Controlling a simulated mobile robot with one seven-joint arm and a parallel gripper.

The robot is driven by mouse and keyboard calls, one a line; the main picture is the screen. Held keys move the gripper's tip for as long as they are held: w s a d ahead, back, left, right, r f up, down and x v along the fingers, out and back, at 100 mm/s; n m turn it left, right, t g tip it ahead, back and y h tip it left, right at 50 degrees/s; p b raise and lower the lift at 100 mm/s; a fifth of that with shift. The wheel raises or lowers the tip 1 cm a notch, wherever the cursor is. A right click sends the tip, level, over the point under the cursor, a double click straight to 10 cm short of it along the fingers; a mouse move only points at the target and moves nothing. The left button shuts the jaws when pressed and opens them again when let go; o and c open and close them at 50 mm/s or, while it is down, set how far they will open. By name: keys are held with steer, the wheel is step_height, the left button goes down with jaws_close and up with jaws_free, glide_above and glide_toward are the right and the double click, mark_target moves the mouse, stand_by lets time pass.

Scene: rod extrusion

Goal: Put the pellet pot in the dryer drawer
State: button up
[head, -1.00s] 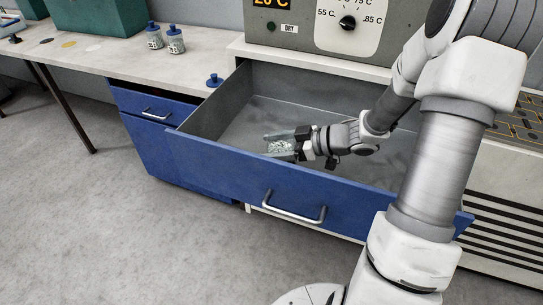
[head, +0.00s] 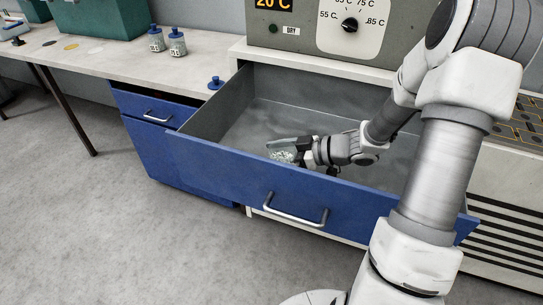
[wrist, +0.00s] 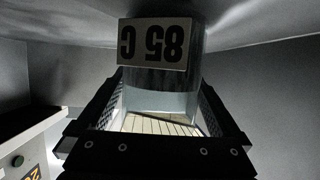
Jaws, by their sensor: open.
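The pellet pot (head: 281,156) is a clear pot of pale pellets inside the open dryer drawer (head: 225,170). In the wrist view the pot (wrist: 160,92) carries a white label reading 85 C, which appears upside down. My gripper (head: 285,149) reaches low into the drawer from the right. Its jaws are open, with one finger on each side of the pot in the wrist view (wrist: 158,108). The drawer's blue front hides the pot's lower part in the head view, so I cannot tell for sure whether it touches the floor.
The dryer (head: 320,25) stands above the drawer, with a dial and a temperature display. A blue lid (head: 216,82) lies on the bench (head: 115,58) left of the drawer. Two blue-lidded pots (head: 177,43) stand farther back. The drawer's floor is clear around the pot.

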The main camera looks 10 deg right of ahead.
steer(key=p+v, duration=0.3)
steer(key=v, duration=0.9)
steer(key=shift+p, duration=0.3)
